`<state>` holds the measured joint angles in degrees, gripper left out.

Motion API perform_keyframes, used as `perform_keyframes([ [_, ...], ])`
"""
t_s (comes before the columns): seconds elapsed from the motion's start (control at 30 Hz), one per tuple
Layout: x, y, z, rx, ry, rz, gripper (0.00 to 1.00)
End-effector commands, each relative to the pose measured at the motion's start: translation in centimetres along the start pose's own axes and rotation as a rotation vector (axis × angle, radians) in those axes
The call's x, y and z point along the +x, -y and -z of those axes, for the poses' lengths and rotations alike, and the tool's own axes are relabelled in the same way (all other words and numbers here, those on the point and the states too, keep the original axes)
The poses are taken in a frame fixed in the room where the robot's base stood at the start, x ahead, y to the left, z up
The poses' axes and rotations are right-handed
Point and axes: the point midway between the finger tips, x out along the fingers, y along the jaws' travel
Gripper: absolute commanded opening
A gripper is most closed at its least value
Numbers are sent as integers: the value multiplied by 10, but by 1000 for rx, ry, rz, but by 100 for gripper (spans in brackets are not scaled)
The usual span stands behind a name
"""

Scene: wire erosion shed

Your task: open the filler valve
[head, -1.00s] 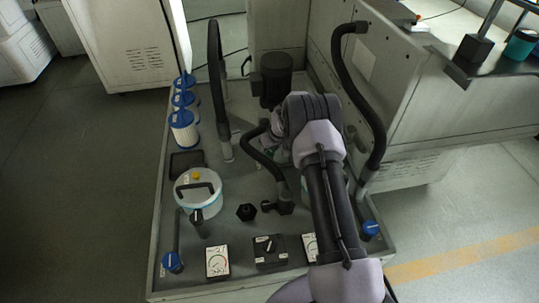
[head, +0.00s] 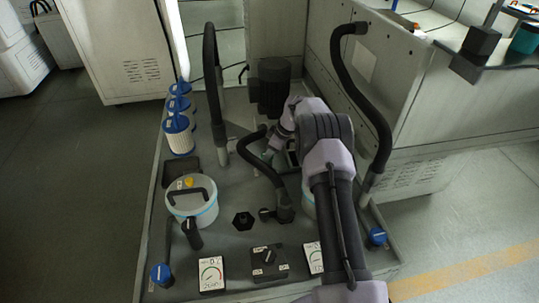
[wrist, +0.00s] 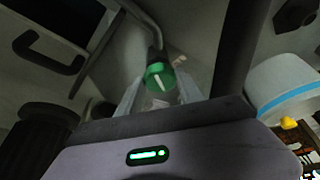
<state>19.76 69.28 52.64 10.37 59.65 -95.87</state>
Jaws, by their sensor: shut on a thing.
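A green round knob with a white pointer stripe (wrist: 160,76), which I take to be the filler valve, sits at the end of a grey pipe in the wrist view. The stripe is slightly tilted in that view. My gripper (wrist: 160,92) is shut on this knob, with one pale finger on each side of it. The knob is barely visible there.
A white canister (head: 192,208) with a yellow knob stands left of my arm. Black hoses rise on the left (head: 212,90) and right (head: 362,100). A dark motor (head: 270,88) stands behind. Blue-capped valves (head: 161,273) (head: 377,236), a selector (head: 269,262) and gauges (head: 211,274) line the front.

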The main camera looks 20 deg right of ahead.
Motion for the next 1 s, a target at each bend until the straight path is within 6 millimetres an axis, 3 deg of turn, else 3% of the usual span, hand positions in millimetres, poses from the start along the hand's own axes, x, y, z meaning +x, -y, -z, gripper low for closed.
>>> perform_keyframes([
  [0.47,0,0,0,-12,0,5,3],
  [0.5,0,0,0,-12,0,5,47],
  [0.6,0,0,0,-12,0,5,65],
  [0.87,0,0,0,-12,0,5,65],
  [1.0,-13,-1,1,-11,0,4,65],
])
